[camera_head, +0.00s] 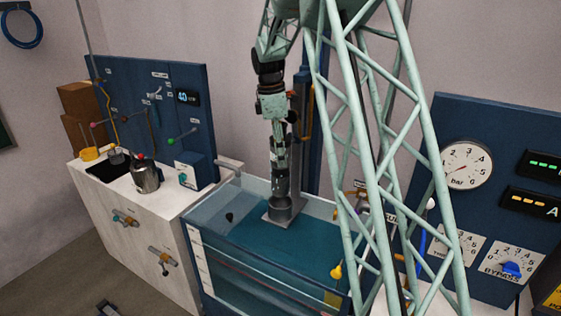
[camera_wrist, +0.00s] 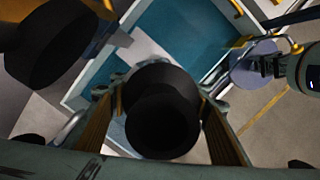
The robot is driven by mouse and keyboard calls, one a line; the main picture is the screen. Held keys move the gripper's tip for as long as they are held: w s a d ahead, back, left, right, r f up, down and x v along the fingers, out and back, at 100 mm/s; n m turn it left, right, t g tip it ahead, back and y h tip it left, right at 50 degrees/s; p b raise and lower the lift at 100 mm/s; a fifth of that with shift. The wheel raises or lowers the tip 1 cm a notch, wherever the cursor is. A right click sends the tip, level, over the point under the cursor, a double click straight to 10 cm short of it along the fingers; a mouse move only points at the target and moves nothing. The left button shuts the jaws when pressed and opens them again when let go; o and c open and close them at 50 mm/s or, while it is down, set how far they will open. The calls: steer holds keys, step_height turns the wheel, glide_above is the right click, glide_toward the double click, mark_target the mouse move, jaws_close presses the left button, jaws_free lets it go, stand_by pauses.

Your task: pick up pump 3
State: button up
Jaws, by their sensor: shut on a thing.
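My gripper (camera_head: 281,165) points straight down over the blue tank (camera_head: 215,258) in the head view. In the wrist view my gripper (camera_wrist: 160,92) has its two fingers on either side of a black cylinder (camera_wrist: 162,125), seen end-on, and is shut on it. I can read no number on this cylinder, so I cannot tell which pump it is. Under the gripper in the head view is a grey round body on a square plate (camera_head: 283,212), at the tank's top. Whether it touches the tank is unclear.
A white counter (camera_head: 130,208) with a metal kettle (camera_head: 145,176) stands to the left. A panel with a pressure gauge (camera_head: 466,166) and dials stands to the right. A green lattice mast crosses the head view and hides part of the tank's right side.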

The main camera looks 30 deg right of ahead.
steer(key=s, duration=1.8)
steer(key=shift+r+b, duration=0.4)
steer(key=shift+b, duration=0.05)
steer(key=shift+w+a, duration=0.1)
stand_by(0.6)
